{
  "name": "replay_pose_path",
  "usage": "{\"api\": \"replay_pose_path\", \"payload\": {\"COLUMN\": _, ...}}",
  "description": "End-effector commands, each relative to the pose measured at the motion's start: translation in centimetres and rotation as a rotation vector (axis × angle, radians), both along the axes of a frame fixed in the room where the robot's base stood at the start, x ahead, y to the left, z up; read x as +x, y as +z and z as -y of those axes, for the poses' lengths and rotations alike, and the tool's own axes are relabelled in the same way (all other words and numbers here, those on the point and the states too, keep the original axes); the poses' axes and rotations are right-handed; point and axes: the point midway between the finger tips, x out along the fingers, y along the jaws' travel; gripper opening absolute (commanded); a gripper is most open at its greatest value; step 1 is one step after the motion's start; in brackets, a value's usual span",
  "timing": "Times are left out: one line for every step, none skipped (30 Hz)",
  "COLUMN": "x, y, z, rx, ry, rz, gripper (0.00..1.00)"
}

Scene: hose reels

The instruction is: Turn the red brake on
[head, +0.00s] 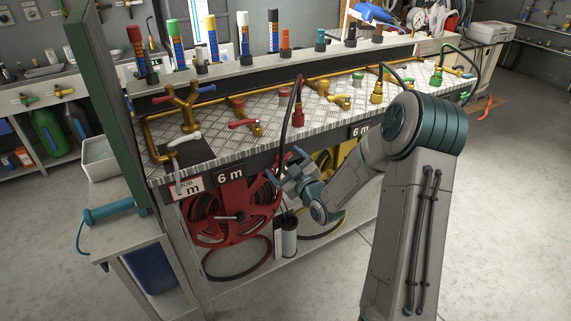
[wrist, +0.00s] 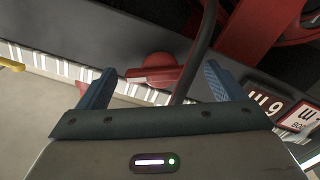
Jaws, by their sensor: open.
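The red brake (wrist: 155,70) is a small red piece with a rounded body and a short flat bar, on the dark front panel of the bench in the wrist view. My gripper (wrist: 159,73) is open, its two blue fingers spread on either side of the brake. I cannot tell whether they touch it. In the head view my gripper (head: 286,166) is at the bench's front edge, just right of the upper part of the red hose reel (head: 228,228). The brake is not clearly visible there.
A dark hose (wrist: 196,48) runs down close beside the brake and the right finger. A yellow reel (head: 349,160) sits behind my arm. The bench top (head: 325,116) carries several valves. Open floor (head: 310,285) lies in front.

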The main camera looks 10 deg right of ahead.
Motion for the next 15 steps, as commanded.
{"api": "replay_pose_path", "payload": {"x": 0.04, "y": -0.01, "z": -0.02, "rx": 0.0, "ry": 0.0, "rz": 0.0, "gripper": 0.89}}
{"api": "replay_pose_path", "payload": {"x": 0.03, "y": -0.01, "z": -0.01, "rx": 0.0, "ry": 0.0, "rz": 0.0, "gripper": 0.89}}
{"api": "replay_pose_path", "payload": {"x": 0.02, "y": -0.01, "z": -0.01, "rx": 0.0, "ry": 0.0, "rz": 0.0, "gripper": 0.89}}
{"api": "replay_pose_path", "payload": {"x": 0.02, "y": -0.02, "z": -0.01, "rx": 0.0, "ry": 0.0, "rz": 0.0, "gripper": 0.89}}
{"api": "replay_pose_path", "payload": {"x": 0.01, "y": -0.03, "z": -0.01, "rx": 0.0, "ry": 0.0, "rz": 0.0, "gripper": 0.89}}
{"api": "replay_pose_path", "payload": {"x": 0.01, "y": -0.02, "z": 0.0, "rx": 0.0, "ry": 0.0, "rz": 0.0, "gripper": 0.86}}
{"api": "replay_pose_path", "payload": {"x": 0.0, "y": -0.02, "z": 0.0, "rx": 0.0, "ry": 0.0, "rz": 0.0, "gripper": 0.78}}
{"api": "replay_pose_path", "payload": {"x": 0.0, "y": -0.02, "z": 0.0, "rx": 0.0, "ry": 0.0, "rz": 0.0, "gripper": 0.7}}
{"api": "replay_pose_path", "payload": {"x": -0.01, "y": -0.02, "z": 0.0, "rx": 0.0, "ry": 0.0, "rz": 0.0, "gripper": 0.58}}
{"api": "replay_pose_path", "payload": {"x": -0.01, "y": -0.02, "z": 0.0, "rx": 0.0, "ry": 0.0, "rz": 0.0, "gripper": 0.5}}
{"api": "replay_pose_path", "payload": {"x": -0.01, "y": -0.02, "z": 0.0, "rx": 0.0, "ry": 0.0, "rz": 0.0, "gripper": 0.44}}
{"api": "replay_pose_path", "payload": {"x": -0.02, "y": -0.02, "z": 0.01, "rx": 0.0, "ry": 0.0, "rz": -0.001, "gripper": 0.44}}
{"api": "replay_pose_path", "payload": {"x": -0.02, "y": -0.02, "z": 0.01, "rx": 0.0, "ry": 0.0, "rz": -0.001, "gripper": 0.44}}
{"api": "replay_pose_path", "payload": {"x": -0.01, "y": -0.03, "z": 0.02, "rx": 0.001, "ry": 0.0, "rz": -0.001, "gripper": 0.44}}
{"api": "replay_pose_path", "payload": {"x": -0.01, "y": -0.05, "z": 0.02, "rx": 0.004, "ry": 0.0, "rz": -0.001, "gripper": 0.44}}
